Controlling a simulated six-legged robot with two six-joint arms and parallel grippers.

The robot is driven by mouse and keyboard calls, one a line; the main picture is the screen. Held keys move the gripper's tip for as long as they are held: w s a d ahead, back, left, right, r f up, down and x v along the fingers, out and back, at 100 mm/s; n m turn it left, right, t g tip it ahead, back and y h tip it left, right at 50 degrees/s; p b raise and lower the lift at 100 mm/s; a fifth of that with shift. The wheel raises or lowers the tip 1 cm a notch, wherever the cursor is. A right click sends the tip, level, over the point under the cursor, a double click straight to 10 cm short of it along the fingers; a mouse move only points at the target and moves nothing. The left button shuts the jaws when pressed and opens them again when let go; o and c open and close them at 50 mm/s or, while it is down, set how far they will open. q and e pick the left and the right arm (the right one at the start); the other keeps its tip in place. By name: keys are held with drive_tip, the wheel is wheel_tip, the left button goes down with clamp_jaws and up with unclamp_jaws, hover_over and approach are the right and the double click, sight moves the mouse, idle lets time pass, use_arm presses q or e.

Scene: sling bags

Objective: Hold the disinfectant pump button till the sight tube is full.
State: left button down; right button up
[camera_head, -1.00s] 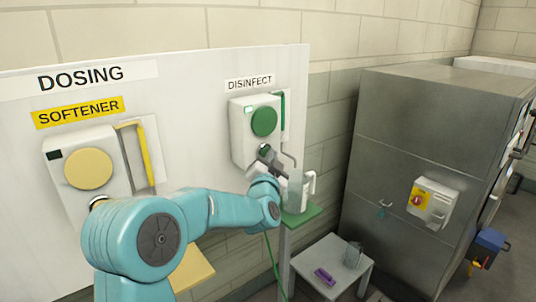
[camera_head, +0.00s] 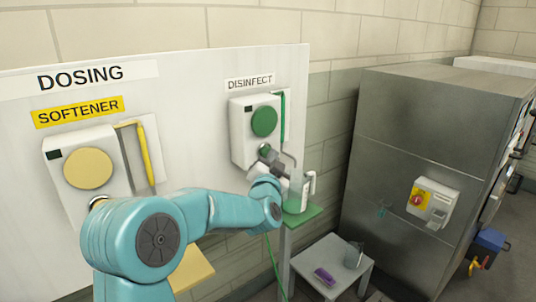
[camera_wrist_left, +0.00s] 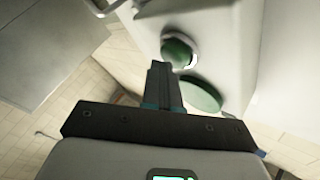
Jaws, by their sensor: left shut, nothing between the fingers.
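The disinfectant pump (camera_head: 243,140) is a white box under the DISINFECT label, with a large green dial (camera_head: 264,121) and a smaller round green button (camera_head: 265,149) below it. A green tube (camera_head: 283,115) runs along its right side; its fill level is too small to read. My left gripper (camera_head: 267,159) is shut and empty, its tips at the button. The left wrist view shows the closed fingers (camera_wrist_left: 159,72) close beside the white-ringed green button (camera_wrist_left: 178,52), with the dial (camera_wrist_left: 201,95) nearby. I cannot tell whether they touch. My right gripper is out of view.
The softener pump (camera_head: 88,165) with its yellow dial is at left. A white jug (camera_head: 305,192) stands on a green shelf (camera_head: 302,217) below my gripper. A low table (camera_head: 318,259) holds a purple item and a grey cup. A steel cabinet (camera_head: 430,120) stands at right.

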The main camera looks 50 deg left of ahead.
use_arm(q)
drive_tip(key=shift+s+d, duration=0.1)
drive_tip(key=shift+d, duration=0.6)
drive_tip(key=shift+s+d, duration=0.2)
drive_tip(key=shift+d, duration=2.3)
